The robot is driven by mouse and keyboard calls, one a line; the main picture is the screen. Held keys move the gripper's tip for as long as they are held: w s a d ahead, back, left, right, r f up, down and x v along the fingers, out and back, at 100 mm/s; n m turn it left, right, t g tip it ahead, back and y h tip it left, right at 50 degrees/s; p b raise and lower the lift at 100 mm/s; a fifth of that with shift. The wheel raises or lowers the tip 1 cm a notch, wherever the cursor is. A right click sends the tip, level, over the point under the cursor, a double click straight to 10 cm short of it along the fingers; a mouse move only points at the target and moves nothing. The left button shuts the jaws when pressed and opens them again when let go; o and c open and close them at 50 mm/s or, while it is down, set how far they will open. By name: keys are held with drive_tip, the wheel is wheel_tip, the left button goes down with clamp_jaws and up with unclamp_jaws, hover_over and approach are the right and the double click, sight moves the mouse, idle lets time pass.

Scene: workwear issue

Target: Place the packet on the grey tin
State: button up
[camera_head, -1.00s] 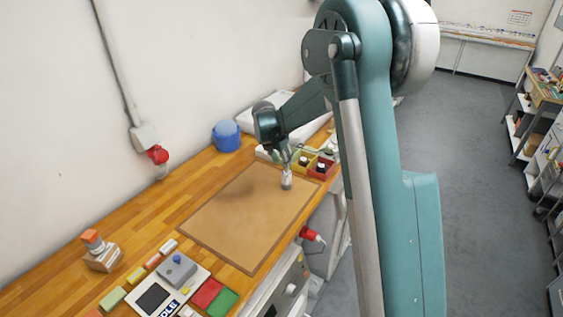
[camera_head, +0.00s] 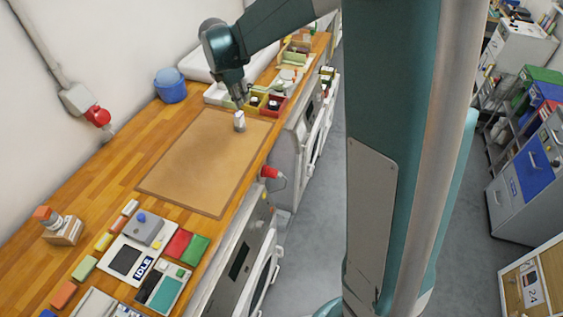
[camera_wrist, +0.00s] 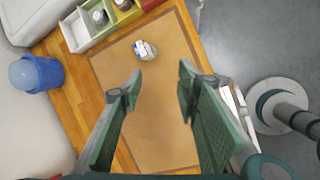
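On the brown mat there is a small upright pale grey and white object (camera_head: 239,121), near the mat's far end. In the wrist view it shows white and bluish on one side and grey on the other (camera_wrist: 146,50). It may be the grey tin with the packet on it, but I cannot separate the two. My gripper (camera_wrist: 158,84) is open, with nothing between its fingers. The object lies beyond the fingertips in the wrist view, apart from them. In the head view my gripper (camera_head: 239,101) is just above the object.
The brown mat (camera_head: 200,170) is otherwise bare. Coloured bins (camera_head: 265,103) holding small items stand past its far end. A blue bucket (camera_head: 171,86) is near the wall. A control panel reading IDLE (camera_head: 127,262), coloured blocks and a wooden stamp-like item (camera_head: 62,229) are at the near end.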

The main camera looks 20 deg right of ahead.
drive_tip(key=s+r+m+t+y, duration=0.1)
drive_tip(key=s+r+m, duration=0.4)
drive_tip(key=s, duration=0.6)
drive_tip(key=s+r+m, duration=0.5)
drive_tip(key=s, duration=0.6)
drive_tip(key=s+f+m+t, duration=0.1)
drive_tip(key=s+m, duration=0.4)
drive_tip(key=s, duration=0.5)
drive_tip(key=s+a+f+m+t+y, duration=0.1)
drive_tip(key=s+f+m, duration=0.2)
drive_tip(key=s+m, duration=0.3)
drive_tip(key=s, duration=0.4)
drive_tip(key=shift+s+a+m, duration=0.15)
drive_tip(key=shift+a+m, duration=0.05)
drive_tip(key=shift+m, duration=0.1)
drive_tip(key=shift+f, duration=0.15)
wheel_tip(320, 180, down, 9)
drive_tip(key=b, duration=0.9)
